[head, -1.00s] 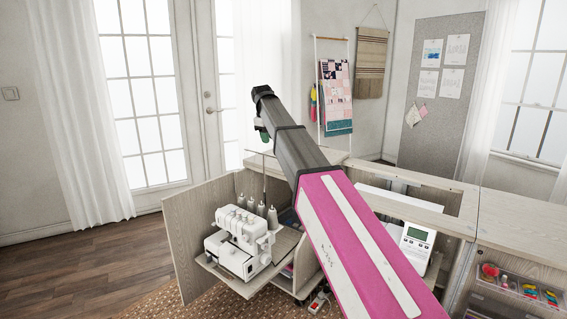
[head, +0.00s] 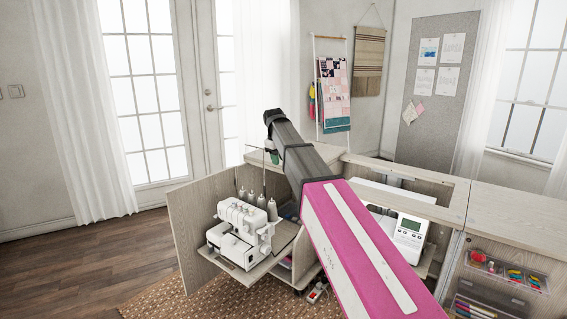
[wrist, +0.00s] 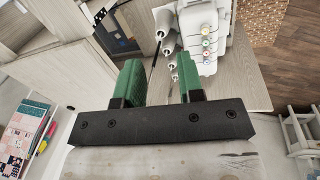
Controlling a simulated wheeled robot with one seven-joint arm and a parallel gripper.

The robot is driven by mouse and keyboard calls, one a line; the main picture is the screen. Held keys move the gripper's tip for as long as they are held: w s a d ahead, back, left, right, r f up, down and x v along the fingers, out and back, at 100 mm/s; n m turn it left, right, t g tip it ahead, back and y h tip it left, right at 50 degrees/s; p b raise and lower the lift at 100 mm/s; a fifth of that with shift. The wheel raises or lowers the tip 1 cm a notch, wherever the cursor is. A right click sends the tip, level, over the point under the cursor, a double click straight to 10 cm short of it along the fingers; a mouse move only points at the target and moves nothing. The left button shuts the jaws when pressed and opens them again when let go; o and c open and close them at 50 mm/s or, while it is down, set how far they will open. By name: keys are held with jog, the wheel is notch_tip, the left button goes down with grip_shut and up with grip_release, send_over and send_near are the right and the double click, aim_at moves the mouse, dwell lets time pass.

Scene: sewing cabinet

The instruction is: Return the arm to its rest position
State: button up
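My arm (head: 350,240), with a pink lower part and a dark grey upper part, reaches up and away in the head view, over the sewing cabinet (head: 450,190). My gripper's green fingers show partly below the arm's far end in the head view. In the wrist view my gripper (wrist: 160,78) is open, its two green fingers apart with nothing held between them. A white overlock machine (head: 240,232) with thread cones stands on the cabinet's lower shelf. It also shows beyond the fingers in the wrist view (wrist: 208,35).
A white sewing machine (head: 408,235) with a screen sits right of my arm, in the cabinet opening. Plastic boxes of supplies (head: 505,272) are at lower right. An open cabinet door (head: 200,220) stands at left. Wood floor (head: 90,265) is clear further left.

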jog(key=s+d+f+m, duration=0.1)
jog(key=s+d+f, duration=0.3)
jog(key=f, duration=0.3)
jog(key=s+d+f+m+g, duration=0.1)
jog(key=s+d+f+m, duration=0.15)
jog(key=f, duration=0.35)
jog(key=s+d+f, duration=0.5)
jog(key=f, duration=0.2)
jog(key=s+d+f+m, duration=0.2)
jog(key=s+d+f, duration=0.2)
jog(key=s+f, duration=0.4)
jog(key=s+d+f+m+y, duration=0.1)
jog(key=s+d+f+m, duration=0.2)
jog(key=s, duration=0.7)
notch_tip(320, 180, down, 5)
jog(key=shift+s+d+r+g, duration=0.15)
jog(key=shift+s+d+g, duration=0.2)
jog(key=shift+d, duration=0.8)
jog(key=shift+m, duration=0.25)
